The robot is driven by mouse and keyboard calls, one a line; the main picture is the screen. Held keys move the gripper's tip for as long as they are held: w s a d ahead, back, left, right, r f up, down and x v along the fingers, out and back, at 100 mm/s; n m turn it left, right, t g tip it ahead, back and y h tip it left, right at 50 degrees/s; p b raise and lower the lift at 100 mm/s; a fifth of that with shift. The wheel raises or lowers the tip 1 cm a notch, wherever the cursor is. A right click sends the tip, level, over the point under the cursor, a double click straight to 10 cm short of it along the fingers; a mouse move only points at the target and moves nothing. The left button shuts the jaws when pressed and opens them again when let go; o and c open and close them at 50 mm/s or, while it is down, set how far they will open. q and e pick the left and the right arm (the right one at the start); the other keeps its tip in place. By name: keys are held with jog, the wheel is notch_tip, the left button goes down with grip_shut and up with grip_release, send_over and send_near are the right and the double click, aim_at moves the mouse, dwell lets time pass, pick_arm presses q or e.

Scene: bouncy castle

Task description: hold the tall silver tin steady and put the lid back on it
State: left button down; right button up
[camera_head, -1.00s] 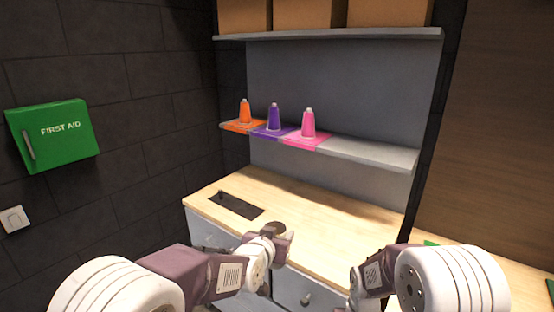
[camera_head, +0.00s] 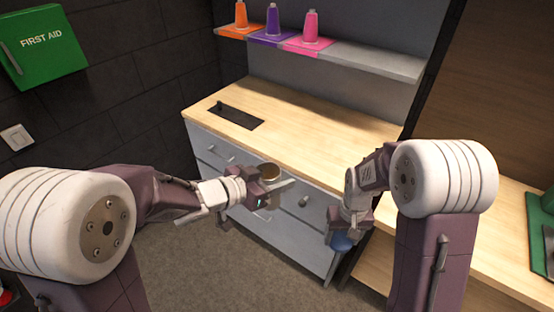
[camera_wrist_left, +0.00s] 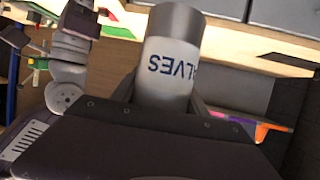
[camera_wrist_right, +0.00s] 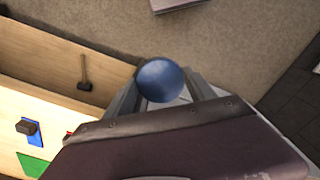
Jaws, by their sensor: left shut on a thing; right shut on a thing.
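The silver tin (camera_wrist_left: 172,60) has a white label with dark letters, upside down in the left wrist view. My left gripper (camera_head: 270,190) is shut around it and holds it in the air in front of the drawers. In the head view only its round top (camera_head: 269,171), brown inside a rim, shows clearly. My right gripper (camera_head: 345,232) is shut on a smooth blue round thing (camera_wrist_right: 161,80), low and to the right of the tin. The blue thing (camera_head: 341,242) is apart from the tin. I cannot tell whether it is the lid; no other lid shows.
The wooden worktop (camera_head: 300,120) has a dark plate (camera_head: 236,116) at its left and is otherwise clear. Grey drawers (camera_head: 215,155) with knobs stand below. A shelf (camera_head: 370,62) holds orange, purple and pink bottles. Another wooden counter (camera_head: 500,230) is at the right.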

pick_arm(q)
jog(key=shift+s+f+m+g+h, duration=0.2)
jog(key=shift+s+m+g+h, duration=0.25)
jog(key=shift+s, duration=0.7)
jog(key=shift+s+f+m+g+h, duration=0.25)
jog(key=shift+s+m+g, duration=0.35)
jog(key=shift+s, duration=0.55)
